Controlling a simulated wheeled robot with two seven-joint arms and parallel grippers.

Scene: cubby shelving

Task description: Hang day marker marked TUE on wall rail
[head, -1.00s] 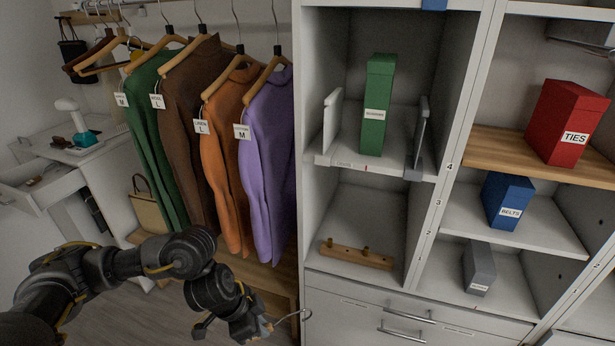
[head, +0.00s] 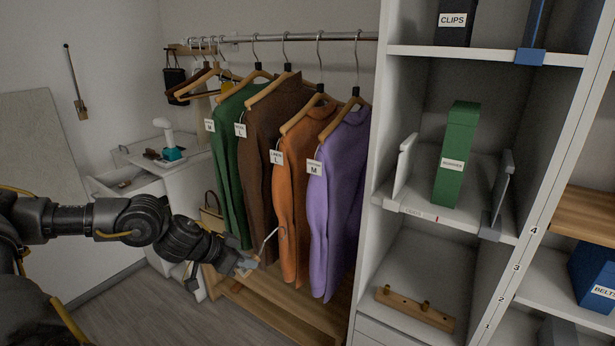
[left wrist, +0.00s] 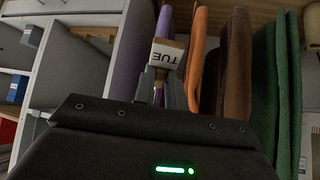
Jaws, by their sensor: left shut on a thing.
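My left gripper (head: 246,266) is shut on a small day marker, held in front of the lower part of the hanging sweaters. The marker (left wrist: 168,54) shows in the left wrist view as a white tag reading TUE, upside down, with a wooden-coloured edge. In the head view its tag is hard to make out, but a thin pale hook (head: 268,241) rises from the gripper. A short wooden rail (head: 186,50) with a dark bag on it is on the back wall, left of the clothes. My right gripper is in neither view.
A metal clothes rod (head: 300,38) carries hangers with green, brown, orange and purple (head: 338,205) sweaters. Cubby shelving with a green box (head: 457,155) stands on the right. A wooden peg strip (head: 415,308) lies in a lower cubby. A white cabinet (head: 185,185) stands behind my arm.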

